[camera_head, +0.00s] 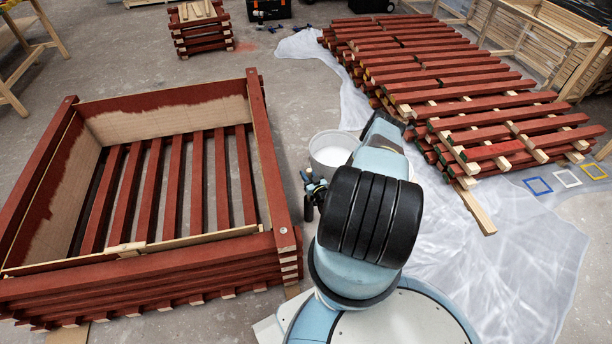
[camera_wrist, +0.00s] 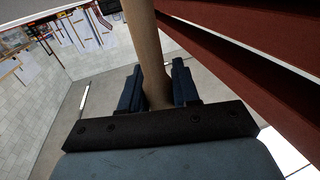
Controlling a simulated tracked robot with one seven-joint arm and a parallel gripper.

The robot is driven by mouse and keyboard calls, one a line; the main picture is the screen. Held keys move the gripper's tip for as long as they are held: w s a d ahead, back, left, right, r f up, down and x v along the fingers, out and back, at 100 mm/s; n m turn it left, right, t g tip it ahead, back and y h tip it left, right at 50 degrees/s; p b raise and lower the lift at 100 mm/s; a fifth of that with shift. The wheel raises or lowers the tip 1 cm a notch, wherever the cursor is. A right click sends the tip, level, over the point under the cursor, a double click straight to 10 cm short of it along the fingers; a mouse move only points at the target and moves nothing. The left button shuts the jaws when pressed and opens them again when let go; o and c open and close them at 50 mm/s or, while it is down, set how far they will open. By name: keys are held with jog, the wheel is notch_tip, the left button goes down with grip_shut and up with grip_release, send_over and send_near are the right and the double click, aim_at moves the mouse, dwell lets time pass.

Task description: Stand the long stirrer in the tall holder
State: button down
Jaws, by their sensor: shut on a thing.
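My gripper shows close up in the wrist view (camera_wrist: 158,88), its two dark blue fingers shut on the long stirrer (camera_wrist: 147,45). The stirrer is a pale brown wooden stick, running from between the fingers out past the top of the picture. In the head view my gripper (camera_head: 314,190) is partly hidden behind my arm, just left of and below a white bucket. The stirrer cannot be made out in the head view. I cannot pick out the tall holder in either view.
The white bucket (camera_head: 331,151) stands on the floor beside my arm. A large red batten crate (camera_head: 270,170) is at left. A stack of red battens (camera_head: 470,103) lies at right over plastic sheeting (camera_head: 480,265). A smaller red stack (camera_head: 203,40) stands behind.

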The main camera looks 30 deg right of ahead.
jog(key=c, duration=0.8)
grip_release()
jog(key=shift+s, duration=0.1)
jog(key=s, duration=1.1)
jog(key=shift+s+a, duration=0.1)
jog(key=shift+s, duration=0.3)
